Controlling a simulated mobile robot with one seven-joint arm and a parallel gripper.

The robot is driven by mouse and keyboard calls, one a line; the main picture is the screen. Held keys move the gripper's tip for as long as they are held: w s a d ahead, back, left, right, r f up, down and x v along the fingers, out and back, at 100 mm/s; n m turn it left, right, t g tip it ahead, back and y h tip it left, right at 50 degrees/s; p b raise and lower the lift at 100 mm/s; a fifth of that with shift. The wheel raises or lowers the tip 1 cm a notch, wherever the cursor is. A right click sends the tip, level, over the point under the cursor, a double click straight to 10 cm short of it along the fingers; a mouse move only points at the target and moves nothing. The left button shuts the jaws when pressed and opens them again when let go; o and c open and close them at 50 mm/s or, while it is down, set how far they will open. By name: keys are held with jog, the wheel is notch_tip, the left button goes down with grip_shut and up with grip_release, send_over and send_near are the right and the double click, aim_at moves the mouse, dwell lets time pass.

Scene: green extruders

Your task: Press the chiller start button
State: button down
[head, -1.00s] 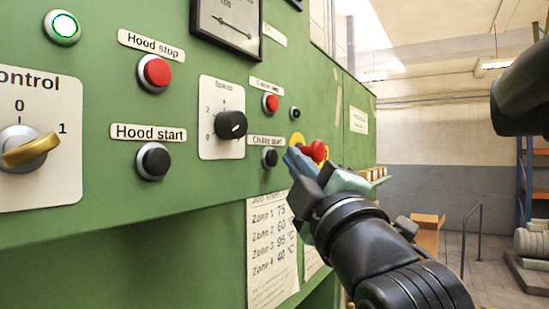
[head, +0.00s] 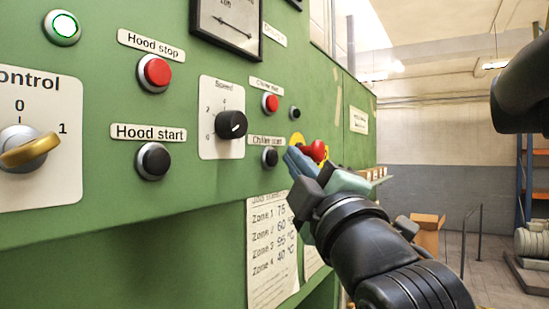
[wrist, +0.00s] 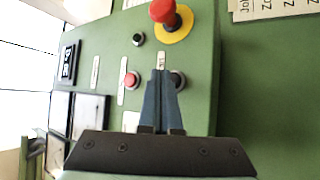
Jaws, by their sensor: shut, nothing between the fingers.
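The chiller start button (head: 270,157) is a black push button in a metal ring, under the "Chiller start" label (head: 265,141) on the green panel. My gripper (head: 287,154) is just right of the button in the head view, with its blue fingers together and empty. In the wrist view, the closed fingertips (wrist: 162,73) overlap the left edge of the black chiller start button (wrist: 179,81). I cannot tell whether the fingertips touch it.
The red chiller stop button (head: 270,103) sits above the start button. A red emergency stop (head: 316,151) on a yellow plate lies close behind my gripper. The speed knob (head: 231,125) and hood start button (head: 153,161) are to the left.

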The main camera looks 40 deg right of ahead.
jog(key=shift+w, duration=0.1)
dwell(0.5)
jog(key=shift+w+a, duration=0.15)
jog(key=shift+w, duration=0.15)
jog(key=shift+w+a, duration=0.15)
jog(key=shift+w, duration=0.2)
dwell(0.8)
jog(key=shift+s, duration=0.1)
jog(key=shift+s+d+b, duration=0.25)
jog(key=shift+s+b, duration=0.25)
jog(key=shift+s, duration=0.1)
jog(key=shift+s+d+b, duration=0.25)
jog(key=shift+s+d, duration=0.1)
jog(key=shift+s, duration=0.45)
jog(key=shift+s+d+b, duration=0.3)
jog(key=shift+s, duration=0.45)
jog(key=shift+s+d+b, duration=0.25)
jog(key=shift+s+d, duration=0.1)
jog(key=shift+s, duration=0.45)
